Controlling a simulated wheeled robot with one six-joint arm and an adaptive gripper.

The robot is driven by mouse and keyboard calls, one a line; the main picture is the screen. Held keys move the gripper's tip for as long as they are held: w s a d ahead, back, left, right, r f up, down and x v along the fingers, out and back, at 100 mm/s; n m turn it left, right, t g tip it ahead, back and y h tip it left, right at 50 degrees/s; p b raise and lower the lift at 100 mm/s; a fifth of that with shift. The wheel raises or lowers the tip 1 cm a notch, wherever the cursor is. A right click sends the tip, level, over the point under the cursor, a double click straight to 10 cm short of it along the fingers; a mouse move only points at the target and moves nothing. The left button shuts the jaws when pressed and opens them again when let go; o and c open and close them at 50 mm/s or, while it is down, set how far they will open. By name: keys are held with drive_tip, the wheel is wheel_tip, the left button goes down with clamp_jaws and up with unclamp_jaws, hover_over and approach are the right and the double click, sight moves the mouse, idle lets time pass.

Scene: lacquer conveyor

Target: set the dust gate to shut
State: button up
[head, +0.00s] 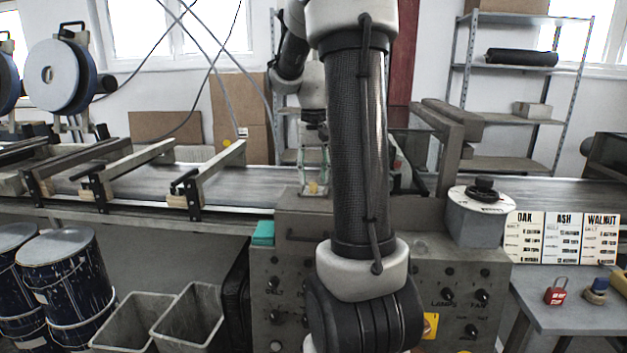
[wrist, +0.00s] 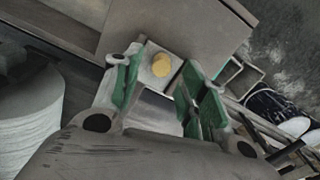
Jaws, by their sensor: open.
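No part in view carries a readable dust gate label. A yellow round knob (wrist: 161,65) on a pale metal piece shows between the fingers in the wrist view. It also shows in the head view (head: 313,187), at the top of the grey control console (head: 300,207). My gripper (wrist: 162,90) is open, with green pads on either side of the knob in the picture. In the head view my gripper (head: 314,172) points down at the console top, partly behind my arm. I cannot tell whether the pads touch the knob.
The conveyor belt (head: 120,182) runs behind the console. A spool-like grey canister (head: 476,222) stands at the console's right, and a teal block (head: 263,233) at its left. Bins (head: 190,318) and dark drums (head: 65,275) stand at left. A side table (head: 560,300) holds a red padlock (head: 556,292).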

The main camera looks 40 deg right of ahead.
sight(314, 183)
wheel_tip(314, 183, up, 10)
idle(0.3)
drive_tip(key=shift+f, duration=0.1)
idle(0.3)
drive_tip(key=s+a+f+n+t, duration=0.2)
drive_tip(key=s+a+f+n, duration=0.1)
drive_tip(key=s+a, duration=0.5)
drive_tip(key=s+a+f+n+t, duration=0.2)
drive_tip(key=s+a+f+n, duration=0.1)
drive_tip(key=s+a, duration=0.5)
drive_tip(key=shift+s+a+f+n, duration=0.15)
drive_tip(key=shift+s+a+n, duration=0.15)
drive_tip(key=shift+a+n, duration=0.3)
